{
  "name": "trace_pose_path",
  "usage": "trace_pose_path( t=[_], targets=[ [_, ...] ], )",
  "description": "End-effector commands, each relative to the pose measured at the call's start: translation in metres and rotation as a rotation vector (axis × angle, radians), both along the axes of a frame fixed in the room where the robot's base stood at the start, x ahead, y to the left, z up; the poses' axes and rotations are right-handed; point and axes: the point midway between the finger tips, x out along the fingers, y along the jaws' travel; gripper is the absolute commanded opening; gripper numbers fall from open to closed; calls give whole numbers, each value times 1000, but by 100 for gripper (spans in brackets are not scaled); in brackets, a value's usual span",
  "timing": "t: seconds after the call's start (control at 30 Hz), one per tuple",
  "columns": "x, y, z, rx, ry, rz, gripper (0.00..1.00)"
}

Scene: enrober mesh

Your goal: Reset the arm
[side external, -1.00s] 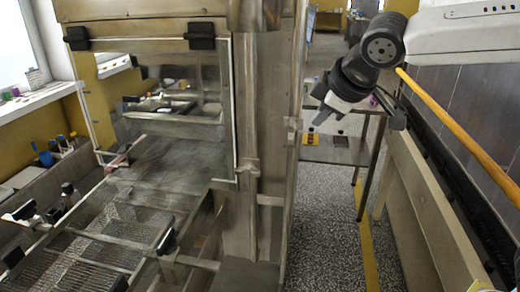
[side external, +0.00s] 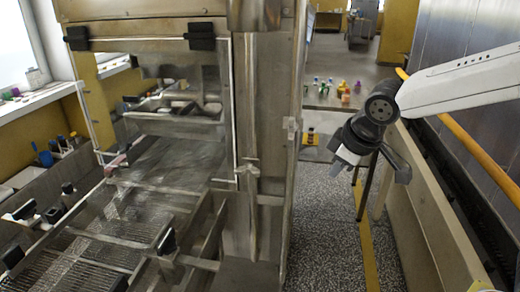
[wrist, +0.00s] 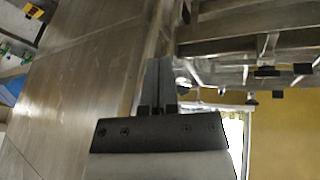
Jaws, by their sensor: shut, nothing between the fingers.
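My gripper (side external: 340,163) hangs over the aisle to the right of the steel machine in the side external view, apart from everything around it. In the wrist view my gripper (wrist: 160,68) shows its two fingers together, with nothing between them. The steel enrober machine (side external: 262,150) stands to its left, with its wire mesh belt (side external: 75,265) at the lower left.
A yellow rail (side external: 455,132) and a long beige ledge (side external: 425,205) run along the right. A table with several small coloured bottles (side external: 343,90) stands behind my gripper.

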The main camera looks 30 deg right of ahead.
Motion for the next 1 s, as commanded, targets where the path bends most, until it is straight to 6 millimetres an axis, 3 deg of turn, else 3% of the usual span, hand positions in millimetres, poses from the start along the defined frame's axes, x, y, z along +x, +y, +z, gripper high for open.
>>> trace_pose_path(
  t=[0.03,0.1,0.2,0.33,0.5,1.0],
  targets=[
    [-8,-11,-27,26,42,-55,0],
    [-20,-23,-57,66,84,-132,0],
    [-40,-37,-94,114,134,-237,0],
    [-62,-50,-125,157,176,-345,0],
    [-76,-56,-140,179,196,-410,0],
    [-76,-56,-140,181,196,-411,0]
  ],
)
